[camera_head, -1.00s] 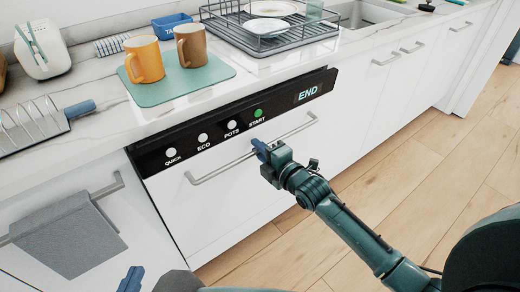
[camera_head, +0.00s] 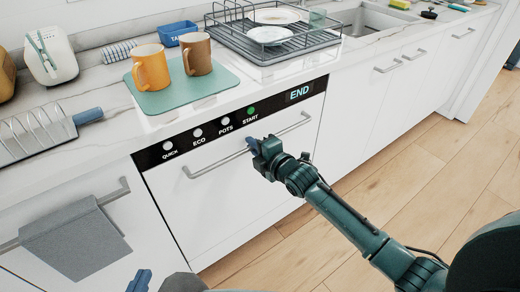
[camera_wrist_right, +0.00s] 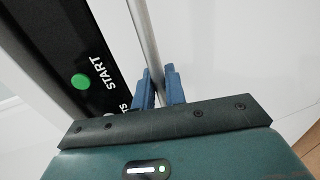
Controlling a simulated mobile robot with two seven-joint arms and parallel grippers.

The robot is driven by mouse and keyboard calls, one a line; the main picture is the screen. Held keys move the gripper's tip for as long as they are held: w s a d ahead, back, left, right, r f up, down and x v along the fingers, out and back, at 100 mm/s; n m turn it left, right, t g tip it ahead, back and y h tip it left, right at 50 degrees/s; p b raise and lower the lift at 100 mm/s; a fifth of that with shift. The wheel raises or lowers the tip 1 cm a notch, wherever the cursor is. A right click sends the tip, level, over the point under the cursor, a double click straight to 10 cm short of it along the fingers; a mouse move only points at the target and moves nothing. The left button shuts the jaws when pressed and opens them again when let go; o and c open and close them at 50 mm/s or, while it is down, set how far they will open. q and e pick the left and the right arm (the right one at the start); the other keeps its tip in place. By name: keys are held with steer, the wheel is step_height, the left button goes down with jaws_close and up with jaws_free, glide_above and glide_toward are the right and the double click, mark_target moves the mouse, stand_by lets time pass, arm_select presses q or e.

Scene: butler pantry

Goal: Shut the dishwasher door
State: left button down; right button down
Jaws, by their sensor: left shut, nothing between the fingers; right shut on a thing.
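The dishwasher door (camera_head: 222,205) is white, with a black control strip (camera_head: 235,122) along its top, and stands upright under the counter, about flush with the cabinet fronts. The strip's display reads END. A grey bar handle (camera_head: 213,167) crosses the door; it also shows in the right wrist view (camera_wrist_right: 146,35). My right gripper (camera_head: 257,148) is at the handle's right part; in the right wrist view its blue fingers (camera_wrist_right: 159,85) are shut around the bar. My left gripper (camera_head: 139,281) is shut and empty at the bottom edge, apart from the door.
Two mugs (camera_head: 151,68) (camera_head: 195,54) stand on a green mat (camera_head: 188,96) on the counter above. A dish rack (camera_head: 275,45) is to their right. A grey towel (camera_head: 75,240) hangs on the handle at left. The wooden floor (camera_head: 400,180) at right is clear.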

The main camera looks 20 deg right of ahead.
arm_select(q)
steer(key=shift+d, duration=0.1)
arm_select(e)
steer(key=shift+w+r, duration=0.2)
steer(key=c, duration=1.7)
jaws_free()
steer(key=shift+w+a, duration=0.1)
steer(key=shift+c, duration=0.2)
arm_select(q)
steer(key=shift+w, duration=0.15)
arm_select(e)
steer(key=shift+o, duration=0.9)
steer(key=shift+r, duration=0.1)
arm_select(q)
steer(key=shift+r, duration=0.1)
arm_select(e)
steer(key=shift+s+d+r, duration=0.1)
steer(key=shift+s+d, duration=0.1)
steer(key=shift+s, duration=0.3)
arm_select(q)
steer(key=shift+w+d+f+g+p, duration=0.2)
steer(key=shift+d+f+g+p, duration=0.15)
steer(key=shift+p, duration=0.6)
arm_select(e)
steer(key=v, duration=1.2)
steer(key=shift+s+f, duration=0.2)
steer(key=shift+f, duration=0.1)
